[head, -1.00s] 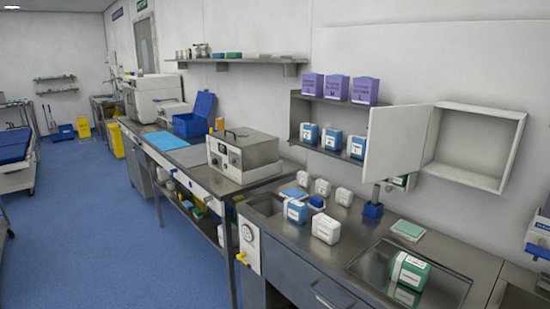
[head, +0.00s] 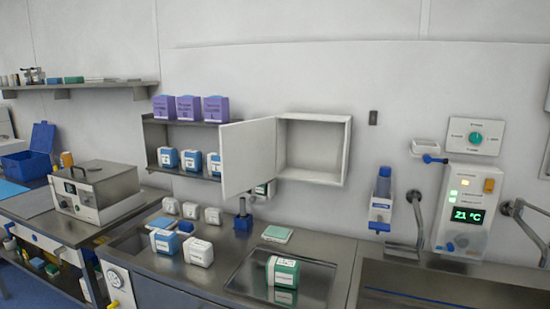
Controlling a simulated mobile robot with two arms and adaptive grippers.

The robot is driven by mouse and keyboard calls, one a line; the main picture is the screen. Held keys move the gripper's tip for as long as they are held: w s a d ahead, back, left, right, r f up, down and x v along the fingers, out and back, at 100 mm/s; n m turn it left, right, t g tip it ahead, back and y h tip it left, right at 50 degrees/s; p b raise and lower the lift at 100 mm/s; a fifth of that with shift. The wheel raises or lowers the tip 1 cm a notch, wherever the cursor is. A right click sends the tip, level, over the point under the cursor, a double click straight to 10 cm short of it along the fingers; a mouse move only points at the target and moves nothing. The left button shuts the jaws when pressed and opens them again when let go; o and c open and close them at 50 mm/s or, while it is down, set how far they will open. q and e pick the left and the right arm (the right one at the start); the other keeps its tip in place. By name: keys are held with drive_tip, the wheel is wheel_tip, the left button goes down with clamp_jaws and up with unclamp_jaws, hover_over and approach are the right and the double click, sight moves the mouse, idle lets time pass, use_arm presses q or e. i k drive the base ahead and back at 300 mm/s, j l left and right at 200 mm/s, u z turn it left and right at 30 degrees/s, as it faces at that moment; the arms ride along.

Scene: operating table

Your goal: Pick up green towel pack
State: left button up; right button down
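A green and white pack (head: 284,272), which looks like the green towel pack, sits upright on a dark, shiny inset panel (head: 316,286) in the steel counter, at the lower middle of the head view. Its front carries a white label too small to read. A flatter pale green and white item (head: 277,234) lies on the counter just behind it. Neither of my grippers is in the head view.
White packs (head: 198,251) and a blue-white pack (head: 165,242) stand left of the green pack. An open-doored wall cabinet (head: 312,150) hangs above, its door (head: 248,157) swung out left. A control panel (head: 467,210) and a sink area lie right.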

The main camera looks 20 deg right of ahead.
sight(281, 273)
drive_tip(key=i+j+z, duration=0.1)
drive_tip(key=z, duration=0.35)
drive_tip(key=i+j+z, duration=0.2)
drive_tip(key=z, duration=0.25)
drive_tip(key=i+j+z, duration=0.1)
drive_tip(key=z, duration=0.4)
drive_tip(key=j+z, duration=0.45)
drive_tip(key=i+j+z, duration=0.1)
drive_tip(key=j+z, duration=0.2)
drive_tip(key=j, duration=1.2)
drive_tip(key=j+z, duration=0.3)
drive_tip(key=j, duration=1.2)
